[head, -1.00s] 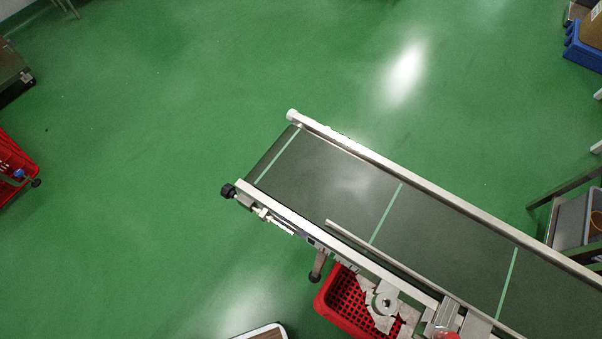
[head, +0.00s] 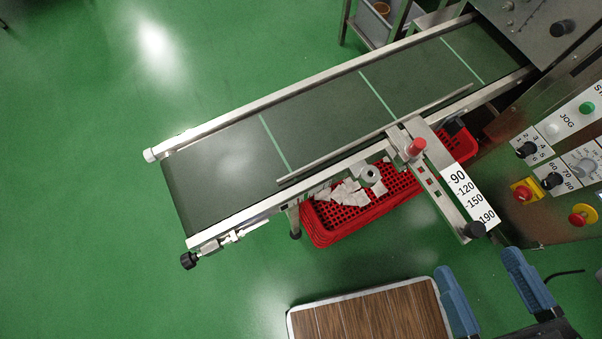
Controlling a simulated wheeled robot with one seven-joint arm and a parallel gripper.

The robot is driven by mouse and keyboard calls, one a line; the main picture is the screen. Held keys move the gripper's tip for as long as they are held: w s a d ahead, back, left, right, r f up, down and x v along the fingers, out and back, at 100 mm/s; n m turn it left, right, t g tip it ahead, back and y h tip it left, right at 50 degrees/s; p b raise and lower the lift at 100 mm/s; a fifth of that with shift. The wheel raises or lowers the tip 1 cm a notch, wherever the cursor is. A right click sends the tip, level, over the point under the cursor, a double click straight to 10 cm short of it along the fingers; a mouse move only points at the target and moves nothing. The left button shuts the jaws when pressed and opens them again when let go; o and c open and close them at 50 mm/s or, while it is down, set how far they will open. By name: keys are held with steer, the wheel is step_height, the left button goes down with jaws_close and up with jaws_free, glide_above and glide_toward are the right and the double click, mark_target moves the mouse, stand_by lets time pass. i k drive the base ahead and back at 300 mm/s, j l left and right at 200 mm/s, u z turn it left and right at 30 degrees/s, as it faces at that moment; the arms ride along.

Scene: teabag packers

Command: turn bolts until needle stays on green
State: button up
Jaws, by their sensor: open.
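My gripper (head: 480,262) is at the bottom right, with its two blue fingers apart and nothing between them. It is over the floor, beside a wood-topped stand and below the machine panel. The conveyor (head: 225,165) has a dark green belt with pale cross lines. A metal bolt fitting (head: 230,237) with a black knob (head: 188,260) sits at its lower left corner, far from my gripper. I cannot make out a needle or a green gauge zone.
A control panel (head: 555,150) with knobs and red buttons stands at right. A numbered scale bar (head: 470,195) juts from the conveyor. A red basket (head: 325,228) lies beneath. The wood-topped stand (head: 370,315) is at the bottom. Floor at left is clear.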

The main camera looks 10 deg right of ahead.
mark_target(188, 261)
steer(key=k+j+u, duration=0.15)
steer(key=j, duration=0.15)
steer(key=k+j+u, duration=0.25)
steer(key=j, duration=0.35)
steer(key=k+j+u, duration=0.15)
steer(key=i+j+u, duration=0.15)
steer(key=j, duration=0.2)
steer(key=i+j+u, duration=0.15)
steer(key=j, duration=0.25)
steer(key=i+j+u, duration=0.15)
steer(key=i+j, duration=0.05)
steer(key=j, duration=0.1)
